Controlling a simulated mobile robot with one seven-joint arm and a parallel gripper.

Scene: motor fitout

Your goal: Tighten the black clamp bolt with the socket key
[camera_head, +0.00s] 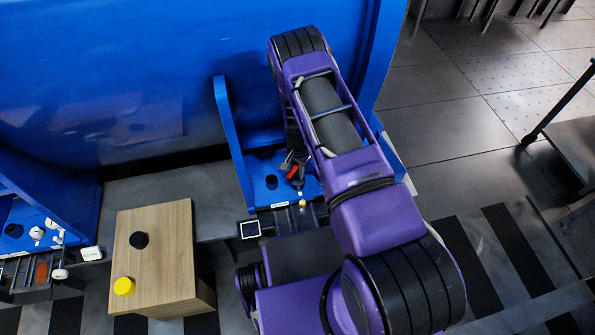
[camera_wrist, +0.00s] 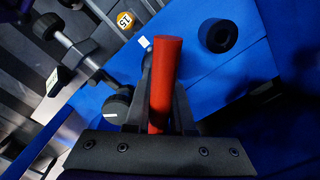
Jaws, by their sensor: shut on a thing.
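My gripper (camera_wrist: 160,85) is shut on a red-handled tool (camera_wrist: 166,75), which looks like the socket key. The red handle stands between the dark fingers in the wrist view; its far end is hidden. In the head view the red handle (camera_head: 293,171) shows over the blue fixture, partly behind my arm. A round black knob-like part with a white mark (camera_wrist: 118,106) sits just left of the fingers; I cannot tell whether it is the black clamp bolt.
The blue fixture plate (camera_head: 258,194) has an upright wall on its left. A small round tag marked 15 (camera_wrist: 125,20) and metal clamp parts (camera_wrist: 75,50) lie near the tool.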

